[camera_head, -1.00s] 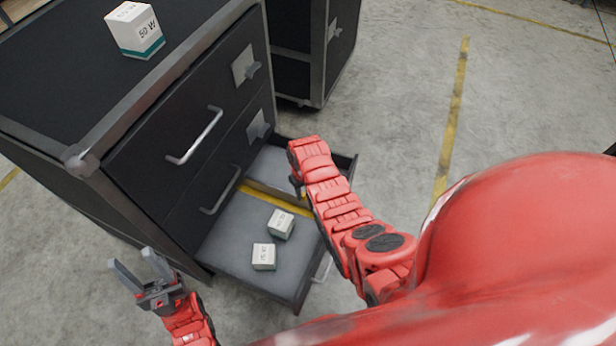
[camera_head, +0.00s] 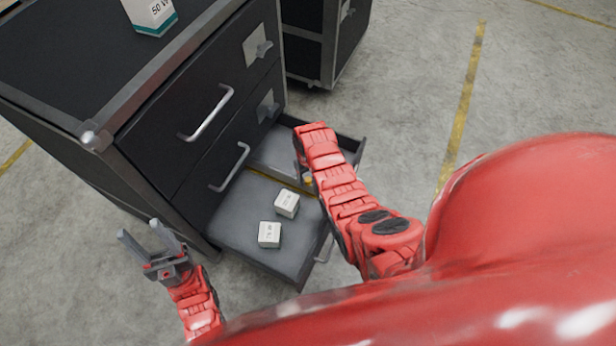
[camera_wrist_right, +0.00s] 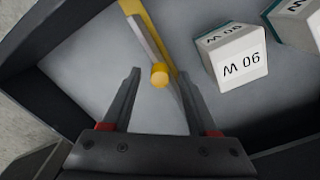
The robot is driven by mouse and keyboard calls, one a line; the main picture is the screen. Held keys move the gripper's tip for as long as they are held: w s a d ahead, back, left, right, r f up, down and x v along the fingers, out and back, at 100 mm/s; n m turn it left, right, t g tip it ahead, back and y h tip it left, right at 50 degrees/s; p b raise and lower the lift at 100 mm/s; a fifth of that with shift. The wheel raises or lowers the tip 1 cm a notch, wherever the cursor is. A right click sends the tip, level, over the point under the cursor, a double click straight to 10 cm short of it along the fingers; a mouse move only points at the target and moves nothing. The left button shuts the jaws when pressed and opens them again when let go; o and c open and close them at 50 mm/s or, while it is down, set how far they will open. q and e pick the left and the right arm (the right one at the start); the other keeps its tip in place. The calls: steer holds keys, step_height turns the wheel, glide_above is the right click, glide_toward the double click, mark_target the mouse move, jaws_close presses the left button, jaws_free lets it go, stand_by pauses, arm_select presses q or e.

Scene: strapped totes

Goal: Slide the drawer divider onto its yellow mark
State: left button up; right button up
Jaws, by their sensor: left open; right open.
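The grey drawer divider (camera_wrist_right: 148,36) is a thin upright plate with a round yellow knob (camera_wrist_right: 159,75) at its near end. The yellow mark (camera_wrist_right: 165,40) is a strip on the drawer floor; it shows along the divider's right side in the right wrist view, and the divider seems to cover part of it. In the head view, the divider (camera_head: 272,178) crosses the open lower drawer. My right gripper (camera_wrist_right: 160,88) is open, with a finger on each side of the knob; contact is not clear. My left gripper (camera_head: 152,238) is open and empty, left of the drawer.
Two small white boxes (camera_head: 287,203) (camera_head: 269,234) stand in the drawer's near compartment. One (camera_wrist_right: 238,58) is close to my right finger. The black cabinet (camera_head: 150,130) has a shut upper drawer and a white box (camera_head: 150,14) on top. A second cabinet (camera_head: 325,40) stands behind.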

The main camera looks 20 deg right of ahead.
step_height(320, 180, up, 17)
steer(key=p, duration=0.5)
steer(key=shift+r+p, duration=0.2)
steer(key=shift+p, duration=0.15)
